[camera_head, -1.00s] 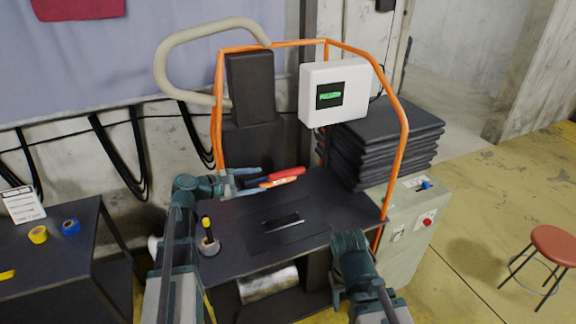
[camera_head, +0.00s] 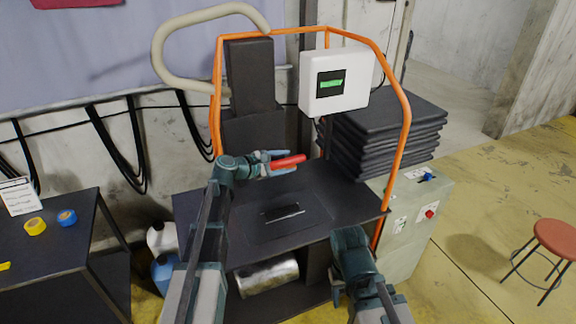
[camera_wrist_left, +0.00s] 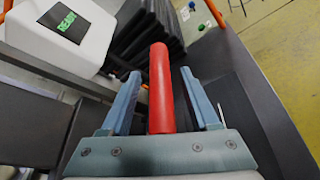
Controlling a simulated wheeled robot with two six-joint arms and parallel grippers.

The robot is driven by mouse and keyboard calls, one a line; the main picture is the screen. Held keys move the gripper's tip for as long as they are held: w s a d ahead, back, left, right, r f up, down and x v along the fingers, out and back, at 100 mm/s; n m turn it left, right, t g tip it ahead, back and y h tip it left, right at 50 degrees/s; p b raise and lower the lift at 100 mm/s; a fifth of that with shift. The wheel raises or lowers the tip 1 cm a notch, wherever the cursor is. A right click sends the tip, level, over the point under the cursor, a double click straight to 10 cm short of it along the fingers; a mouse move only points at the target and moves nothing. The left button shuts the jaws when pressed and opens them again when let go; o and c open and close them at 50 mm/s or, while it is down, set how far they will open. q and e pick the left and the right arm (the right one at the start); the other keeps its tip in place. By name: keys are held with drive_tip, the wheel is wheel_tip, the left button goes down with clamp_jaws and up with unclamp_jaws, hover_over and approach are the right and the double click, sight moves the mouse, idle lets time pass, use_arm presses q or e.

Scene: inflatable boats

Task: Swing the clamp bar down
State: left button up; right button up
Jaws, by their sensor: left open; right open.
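A red bar (camera_head: 289,161), which looks like the clamp bar's grip, reaches out above the black worktop (camera_head: 340,190). My left gripper (camera_head: 285,162) is open, with one finger on each side of it. In the left wrist view the red bar (camera_wrist_left: 161,90) runs lengthwise between the two blue fingers (camera_wrist_left: 160,85), with visible gaps on both sides. The bar's mounting is not clear. My right gripper (camera_head: 338,292) hangs low by the worktop's front edge, away from the bar, with its fingers mostly hidden.
An orange tube frame (camera_head: 404,130) stands around the worktop and carries a white box (camera_head: 334,80) with a green display. Black folded sheets (camera_head: 385,140) are stacked at right. A dark plate (camera_head: 285,222) with a slot lies on the worktop. A red stool (camera_head: 555,240) stands far right.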

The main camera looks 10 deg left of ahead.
use_arm(q)
drive_tip(key=shift+w+d+f, duration=0.15)
drive_tip(key=shift+w+d, duration=0.25)
clamp_jaws()
idle(1.3)
